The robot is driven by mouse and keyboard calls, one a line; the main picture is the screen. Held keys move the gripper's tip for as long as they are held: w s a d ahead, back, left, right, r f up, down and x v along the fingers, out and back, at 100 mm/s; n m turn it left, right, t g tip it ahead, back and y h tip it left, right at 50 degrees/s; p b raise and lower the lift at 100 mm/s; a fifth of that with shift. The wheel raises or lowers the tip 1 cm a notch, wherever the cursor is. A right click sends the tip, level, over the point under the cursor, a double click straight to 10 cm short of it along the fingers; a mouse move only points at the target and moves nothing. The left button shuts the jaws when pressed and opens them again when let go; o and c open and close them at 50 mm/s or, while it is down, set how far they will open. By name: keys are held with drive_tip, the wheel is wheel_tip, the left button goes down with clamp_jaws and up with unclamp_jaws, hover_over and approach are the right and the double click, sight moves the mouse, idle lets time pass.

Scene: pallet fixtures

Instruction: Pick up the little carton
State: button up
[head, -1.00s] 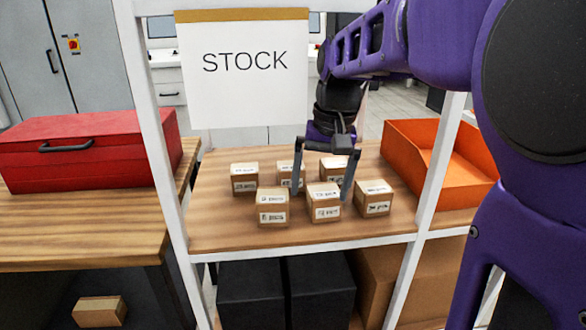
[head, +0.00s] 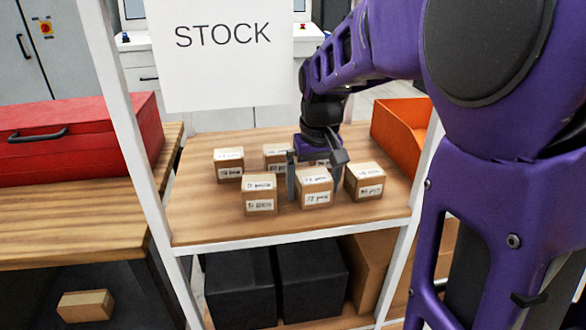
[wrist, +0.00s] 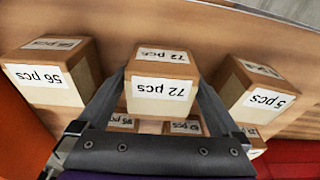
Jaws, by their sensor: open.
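Several small brown cartons with white labels stand on the wooden shelf (head: 228,222). The front middle one, the 72 pcs carton (head: 314,188), is also upright at the centre of the wrist view (wrist: 162,88). My gripper (head: 314,180) is open, pointing down, with one finger on each side of this carton. In the wrist view its fingers (wrist: 160,92) flank the carton; I cannot tell whether they touch it. The gripper partly hides the cartons behind. The 5 pcs carton (head: 259,194) stands to the left, the 56 pcs carton (head: 364,182) to the right.
A white rack post (head: 128,130) and a STOCK sign (head: 222,60) stand at the left and top. An orange bin (head: 402,125) is at the shelf's right. A red toolbox (head: 75,150) sits on the left table. Black boxes (head: 240,285) are below.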

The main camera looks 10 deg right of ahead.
drive_tip(key=shift+c, duration=0.2)
drive_tip(key=shift+r, duration=0.1)
drive_tip(key=c, duration=1.3)
